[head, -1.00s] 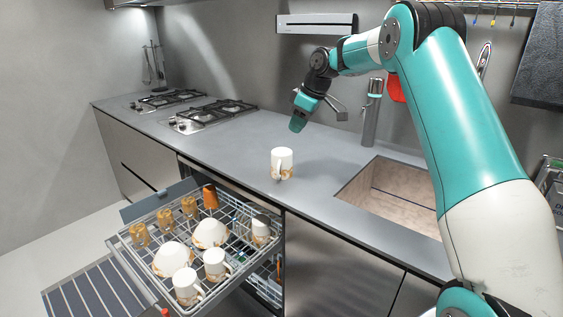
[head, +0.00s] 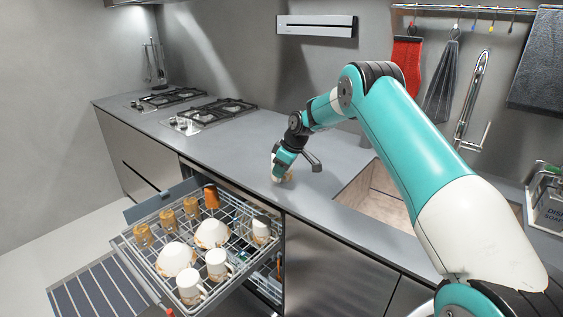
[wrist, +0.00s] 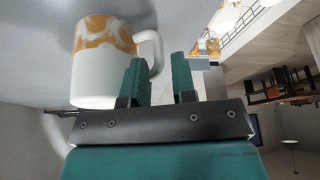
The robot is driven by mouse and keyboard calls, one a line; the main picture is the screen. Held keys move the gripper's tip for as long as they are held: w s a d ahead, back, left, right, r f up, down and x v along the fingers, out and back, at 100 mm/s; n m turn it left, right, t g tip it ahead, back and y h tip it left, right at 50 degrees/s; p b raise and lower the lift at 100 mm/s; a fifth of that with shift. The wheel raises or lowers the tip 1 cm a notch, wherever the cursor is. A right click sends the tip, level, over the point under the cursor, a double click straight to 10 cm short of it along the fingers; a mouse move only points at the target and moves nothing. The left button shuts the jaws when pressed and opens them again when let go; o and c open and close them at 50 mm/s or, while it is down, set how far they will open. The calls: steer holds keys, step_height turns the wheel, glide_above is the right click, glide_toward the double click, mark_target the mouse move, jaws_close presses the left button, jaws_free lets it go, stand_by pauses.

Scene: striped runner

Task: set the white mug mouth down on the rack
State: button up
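The white mug, with tan-orange marbling around its lower part, stands upright on the counter. I cannot tell which end is the mouth. The pulled-out rack (head: 142,262) is below the counter, left.
The rack holds white bowls (head: 174,259), white mugs (head: 219,264), amber glasses (head: 167,220) and an orange cup (head: 211,196). The sink (head: 375,200) lies right of the mug. The counter toward the gas hobs (head: 208,115) is clear.

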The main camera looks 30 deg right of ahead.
steer(key=shift+x, duration=0.75)
jaws_close()
steer(key=shift+w+r, duration=0.1)
steer(key=shift+r, duration=0.1)
